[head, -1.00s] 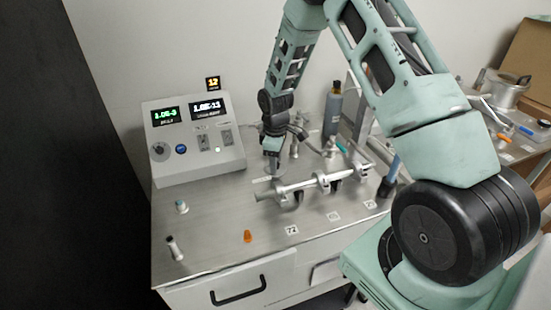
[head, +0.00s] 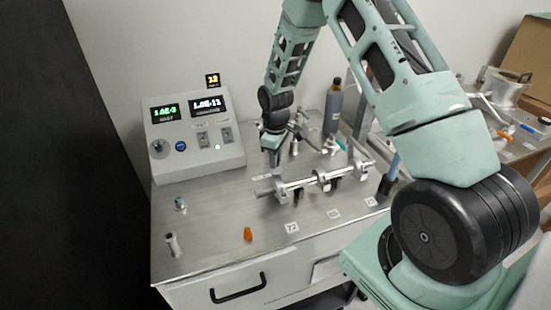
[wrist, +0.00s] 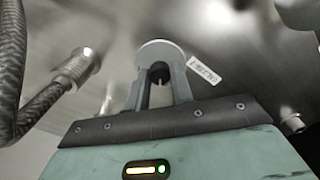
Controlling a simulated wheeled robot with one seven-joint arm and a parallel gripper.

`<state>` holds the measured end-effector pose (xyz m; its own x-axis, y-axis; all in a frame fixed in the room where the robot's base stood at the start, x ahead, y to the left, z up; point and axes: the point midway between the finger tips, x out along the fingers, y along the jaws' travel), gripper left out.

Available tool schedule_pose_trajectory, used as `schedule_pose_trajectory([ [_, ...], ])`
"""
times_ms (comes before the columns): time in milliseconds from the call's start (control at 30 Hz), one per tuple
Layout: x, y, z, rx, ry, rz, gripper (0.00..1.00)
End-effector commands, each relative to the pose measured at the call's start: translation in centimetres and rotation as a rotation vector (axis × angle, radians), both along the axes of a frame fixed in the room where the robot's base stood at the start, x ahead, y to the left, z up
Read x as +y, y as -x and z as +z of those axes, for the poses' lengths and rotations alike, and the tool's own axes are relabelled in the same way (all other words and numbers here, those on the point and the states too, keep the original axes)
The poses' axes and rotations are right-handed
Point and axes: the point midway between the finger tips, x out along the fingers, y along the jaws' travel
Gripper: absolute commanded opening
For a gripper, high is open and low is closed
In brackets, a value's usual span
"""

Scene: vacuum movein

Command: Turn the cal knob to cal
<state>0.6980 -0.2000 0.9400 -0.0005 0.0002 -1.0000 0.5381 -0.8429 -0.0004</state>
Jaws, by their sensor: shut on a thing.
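My gripper (head: 273,168) points down at the bench top, just behind the left end of the metal tube assembly. In the wrist view its two grey fingers (wrist: 160,75) are closed on a small dark part under a pale round disc (wrist: 161,52), which I take to be the cal knob. A small white label plate (wrist: 204,70) lies on the bench beside it; its print is too blurred to read. In the head view my gripper hides the knob, and its pointing direction cannot be told.
The grey control box (head: 200,165) with two lit displays stands at the left. The metal tube assembly (head: 310,182) lies close in front of my gripper. A dark bottle (head: 334,108) and braided hose (wrist: 40,105) are near. An orange cone (head: 248,234) stands at the bench front.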

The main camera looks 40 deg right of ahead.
Motion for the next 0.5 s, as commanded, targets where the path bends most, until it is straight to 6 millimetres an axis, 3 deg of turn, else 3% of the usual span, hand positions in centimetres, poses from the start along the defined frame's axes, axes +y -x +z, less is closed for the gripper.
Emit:
schedule_pose_trajectory([
  [500, 0.02, -0.08, 0.01, -0.003, 0.001, -0.469, 0.0],
])
